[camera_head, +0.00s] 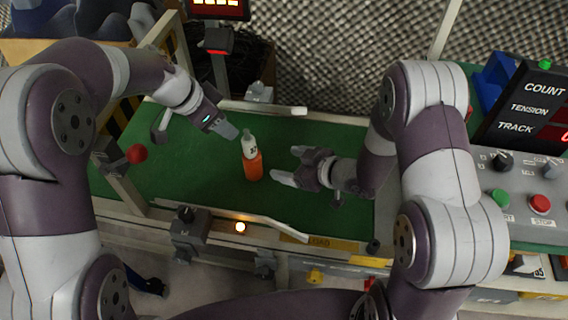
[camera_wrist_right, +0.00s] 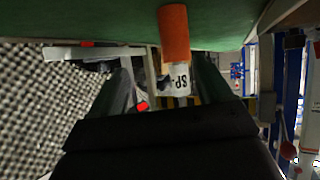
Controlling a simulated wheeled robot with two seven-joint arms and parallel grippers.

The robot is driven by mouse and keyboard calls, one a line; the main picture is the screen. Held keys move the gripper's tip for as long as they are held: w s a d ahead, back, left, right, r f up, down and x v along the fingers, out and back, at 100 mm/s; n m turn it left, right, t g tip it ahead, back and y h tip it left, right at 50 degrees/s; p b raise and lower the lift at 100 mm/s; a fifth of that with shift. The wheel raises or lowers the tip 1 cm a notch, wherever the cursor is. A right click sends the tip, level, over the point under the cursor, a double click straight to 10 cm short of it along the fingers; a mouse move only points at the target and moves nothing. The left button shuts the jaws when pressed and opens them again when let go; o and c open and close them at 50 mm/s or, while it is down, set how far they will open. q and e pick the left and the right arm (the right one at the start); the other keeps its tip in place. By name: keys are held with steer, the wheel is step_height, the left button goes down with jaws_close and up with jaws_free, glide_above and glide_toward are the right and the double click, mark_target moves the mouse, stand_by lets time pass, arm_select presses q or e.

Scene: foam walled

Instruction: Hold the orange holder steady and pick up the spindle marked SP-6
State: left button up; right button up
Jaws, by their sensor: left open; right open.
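The orange holder (camera_head: 253,168) stands upright on the green belt (camera_head: 190,165) in the head view. A white spindle (camera_head: 249,146) with a dark label stands in its top. In the right wrist view the picture is inverted: the holder (camera_wrist_right: 174,35) is at the top and the spindle (camera_wrist_right: 179,80) below it, its label reading "SP-"; I cannot make out the digit. My left gripper (camera_head: 229,130) is open, close to the spindle's upper left, apparently not touching. My right gripper (camera_head: 284,165) is open, right of the holder and apart from it; its dark fingers flank the spindle in the wrist view.
Pale guide rails (camera_head: 262,107) run along the belt's far and near edges. A red knob (camera_head: 136,154) sits at left. A control panel (camera_head: 525,185) with buttons and a display reading COUNT, TENSION, TRACK stands at right. The belt around the holder is clear.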

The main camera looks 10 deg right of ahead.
mark_target(247, 159)
steer(key=shift+n+y, duration=0.3)
steer(key=shift+y, duration=0.4)
steer(key=x, duration=0.4)
steer(key=s+a+x, duration=0.1)
steer(key=x, duration=0.8)
steer(key=shift+s+a+r, duration=0.1)
steer(key=shift+a+r, duration=0.05)
steer(key=shift+a, duration=0.05)
